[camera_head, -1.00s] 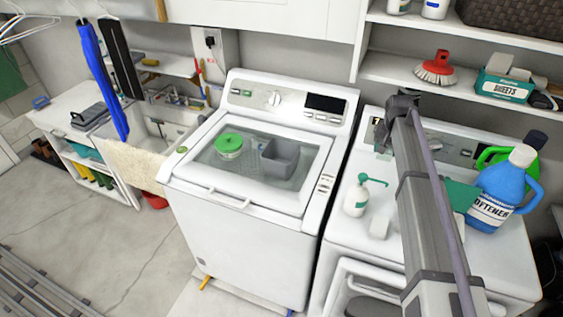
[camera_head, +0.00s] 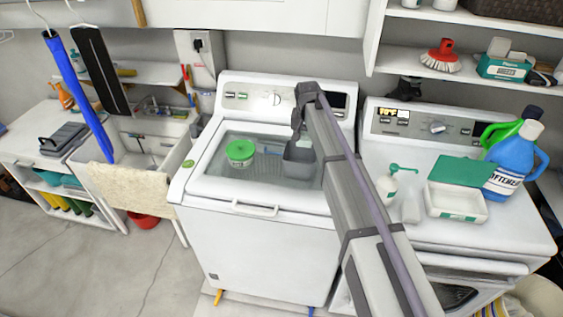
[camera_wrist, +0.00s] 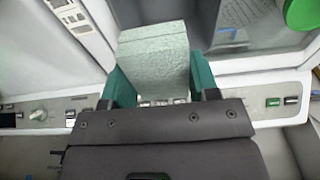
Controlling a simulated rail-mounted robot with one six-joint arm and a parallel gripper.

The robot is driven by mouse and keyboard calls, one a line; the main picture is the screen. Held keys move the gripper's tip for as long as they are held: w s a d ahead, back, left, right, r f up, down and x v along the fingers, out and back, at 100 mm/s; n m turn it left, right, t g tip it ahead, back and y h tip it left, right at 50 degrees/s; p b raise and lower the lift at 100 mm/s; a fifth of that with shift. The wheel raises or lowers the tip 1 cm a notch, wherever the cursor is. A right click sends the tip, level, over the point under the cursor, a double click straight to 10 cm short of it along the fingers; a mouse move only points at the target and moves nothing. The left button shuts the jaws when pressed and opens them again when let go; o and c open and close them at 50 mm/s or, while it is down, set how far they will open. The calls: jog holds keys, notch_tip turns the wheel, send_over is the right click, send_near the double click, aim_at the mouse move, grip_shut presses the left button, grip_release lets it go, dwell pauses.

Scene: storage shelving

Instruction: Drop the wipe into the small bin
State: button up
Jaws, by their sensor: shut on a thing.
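My gripper (camera_wrist: 153,88) is shut on the wipe (camera_wrist: 153,55), a pale grey-green block-like piece between two green fingers in the wrist view. The small bin (camera_head: 299,163) is a grey open box on the glass lid of the washer in the head view. The end of my arm hangs over the washer, just above and behind the bin as seen there.
A tub with a green lid (camera_head: 240,152) stands left of the bin on the washer (camera_head: 263,212). The dryer at right holds a pump bottle (camera_head: 389,187), an open white-and-green box (camera_head: 455,203) and a blue softener jug (camera_head: 512,165). A shelf (camera_head: 440,72) hangs above.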

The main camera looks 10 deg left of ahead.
jog(key=shift+d+f, duration=0.2)
jog(key=shift+d, duration=0.05)
jog(key=shift+d+f+b, duration=0.15)
jog(key=shift+f+b, duration=0.2)
jog(key=shift+b, duration=0.2)
notch_tip(320, 180, down, 5)
jog(key=b, duration=0.4)
jog(key=shift+b, duration=0.4)
jog(key=o, duration=1)
jog(key=r+p, duration=0.3)
jog(key=s+r+p, duration=0.1)
jog(key=r+p, duration=0.7)
jog(key=shift+s+r, duration=0.1)
jog(key=shift+s, duration=0.05)
jog(key=shift+f, duration=0.2)
